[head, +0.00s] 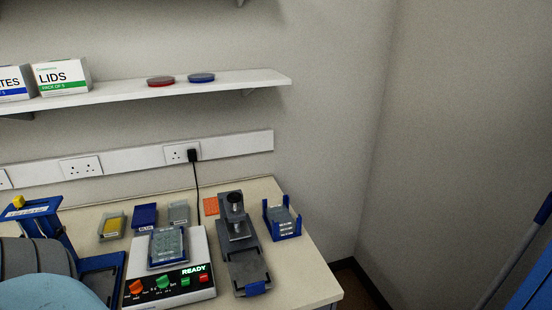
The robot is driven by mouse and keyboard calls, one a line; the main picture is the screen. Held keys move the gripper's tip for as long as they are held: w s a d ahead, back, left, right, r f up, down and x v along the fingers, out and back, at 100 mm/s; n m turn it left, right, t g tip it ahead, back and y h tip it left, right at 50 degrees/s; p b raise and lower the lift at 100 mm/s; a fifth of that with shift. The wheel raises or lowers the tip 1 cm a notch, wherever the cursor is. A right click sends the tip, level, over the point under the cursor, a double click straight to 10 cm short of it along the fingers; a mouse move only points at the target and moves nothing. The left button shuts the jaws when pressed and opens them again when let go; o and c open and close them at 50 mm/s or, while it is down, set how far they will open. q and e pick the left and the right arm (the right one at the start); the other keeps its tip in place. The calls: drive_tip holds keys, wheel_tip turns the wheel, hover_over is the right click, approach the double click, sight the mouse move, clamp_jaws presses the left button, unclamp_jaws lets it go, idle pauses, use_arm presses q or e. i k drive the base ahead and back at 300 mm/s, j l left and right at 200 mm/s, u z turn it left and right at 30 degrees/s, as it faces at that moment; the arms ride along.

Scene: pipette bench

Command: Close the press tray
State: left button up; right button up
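The press (235,207) is a dark grey device with an upright column, standing on the bench right of the white machine. Its flat grey tray (246,271) extends out from under the column toward the bench's front edge. A blue handle (257,288) sits at the tray's front end. The tray's top looks empty. Neither of my grippers can be made out in the head view.
The white machine (200,245) left of the press shows READY and carries a blue-framed plate. A blue rack (284,232) stands right of the press, near the bench's right edge. A blue frame (45,222) stands at the left. Small trays (145,215) sit behind the machine.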

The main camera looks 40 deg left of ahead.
sight(250, 277)
drive_tip(key=u, duration=2)
